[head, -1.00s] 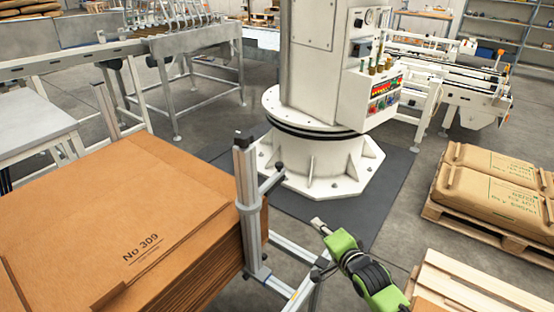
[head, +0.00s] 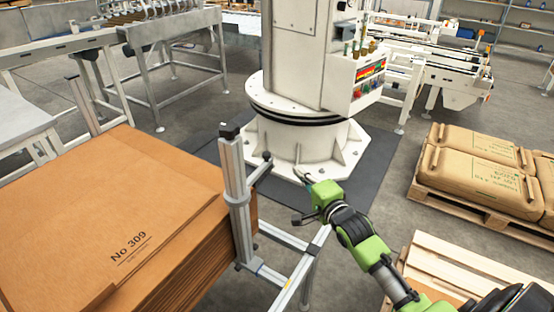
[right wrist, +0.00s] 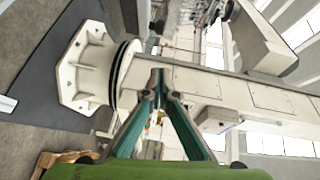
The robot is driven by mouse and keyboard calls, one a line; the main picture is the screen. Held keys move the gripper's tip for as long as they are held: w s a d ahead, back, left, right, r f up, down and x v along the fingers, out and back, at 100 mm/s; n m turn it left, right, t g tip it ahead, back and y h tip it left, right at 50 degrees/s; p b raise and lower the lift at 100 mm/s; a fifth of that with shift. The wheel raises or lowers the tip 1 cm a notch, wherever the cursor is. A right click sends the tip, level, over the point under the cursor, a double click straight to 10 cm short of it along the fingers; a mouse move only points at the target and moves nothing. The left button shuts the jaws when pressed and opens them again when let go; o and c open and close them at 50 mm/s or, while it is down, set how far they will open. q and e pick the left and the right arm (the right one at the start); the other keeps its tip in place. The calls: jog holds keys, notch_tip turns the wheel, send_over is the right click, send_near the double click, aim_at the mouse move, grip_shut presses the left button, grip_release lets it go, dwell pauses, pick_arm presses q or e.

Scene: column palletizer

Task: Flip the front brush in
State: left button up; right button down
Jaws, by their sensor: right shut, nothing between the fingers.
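My right gripper (head: 301,174) is at the end of the green and black arm, right of the grey metal post (head: 236,190). Its fingers are shut and empty; in the right wrist view the fingertips (right wrist: 160,78) meet. A short grey bar with a dark end (head: 262,165) sticks out from the post towards the gripper, which is apart from it. I cannot tell for sure whether this bar is the front brush. My left gripper is out of view.
A stack of brown cardboard sheets (head: 115,205) marked No 309 lies left of the post. The white column (head: 300,130) stands behind on a dark mat. Pallets with brown sacks (head: 480,165) are at the right. A low metal frame (head: 295,275) runs below the gripper.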

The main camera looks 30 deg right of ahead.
aim_at(259, 172)
jog(key=w+a+f+p, duration=0.1)
jog(key=w+a, duration=0.1)
jog(key=w, duration=0.8)
jog(key=shift+w+a+f, duration=0.15)
jog(key=shift+w, duration=0.05)
jog(key=shift+w+y, duration=0.1)
jog(key=shift+y, duration=0.2)
